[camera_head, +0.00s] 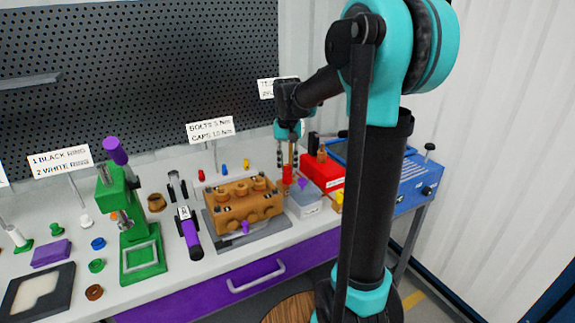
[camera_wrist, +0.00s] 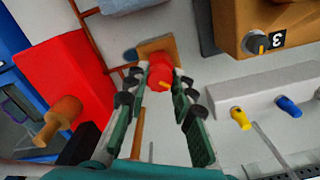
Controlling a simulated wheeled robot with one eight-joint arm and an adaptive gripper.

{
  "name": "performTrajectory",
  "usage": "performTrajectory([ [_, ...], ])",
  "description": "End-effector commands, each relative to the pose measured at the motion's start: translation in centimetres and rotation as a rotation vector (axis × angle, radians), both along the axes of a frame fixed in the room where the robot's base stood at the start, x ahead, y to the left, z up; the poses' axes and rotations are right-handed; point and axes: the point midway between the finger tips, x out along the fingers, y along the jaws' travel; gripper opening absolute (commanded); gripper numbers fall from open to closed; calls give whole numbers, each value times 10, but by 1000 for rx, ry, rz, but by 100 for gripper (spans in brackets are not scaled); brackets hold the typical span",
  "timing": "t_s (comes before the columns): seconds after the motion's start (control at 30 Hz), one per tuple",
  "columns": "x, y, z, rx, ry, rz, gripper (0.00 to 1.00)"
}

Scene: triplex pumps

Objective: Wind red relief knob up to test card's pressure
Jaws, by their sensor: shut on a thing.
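The red relief knob (camera_wrist: 158,72) sits at the tips of my gripper (camera_wrist: 160,84) in the wrist view, with a finger on either side of it and a tan block (camera_wrist: 160,45) behind it. A small yellow mark shows on the knob. In the head view my gripper (camera_head: 288,158) points down at the red knob (camera_head: 287,174), just right of the tan pump block (camera_head: 235,207). My gripper is shut on the knob. The test card (camera_head: 269,88) stands at the back wall; my arm hides most of its text, so its pressure cannot be read.
A red box (camera_head: 318,170) with a tan fitting stands close right of the gripper. A clear bin (camera_head: 305,203) lies in front of it, and a blue unit (camera_head: 415,185) is at the right. A green press (camera_head: 140,235) and a purple-handled tool (camera_head: 190,235) stand left.

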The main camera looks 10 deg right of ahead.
Motion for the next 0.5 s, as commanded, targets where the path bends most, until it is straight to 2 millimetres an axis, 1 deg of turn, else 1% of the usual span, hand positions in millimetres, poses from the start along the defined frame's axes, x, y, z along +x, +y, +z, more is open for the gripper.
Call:
performTrajectory([
  [0.2,0,0,0,0,-1,-64,0],
  [0.5,0,0,0,0,-1,-86,0],
])
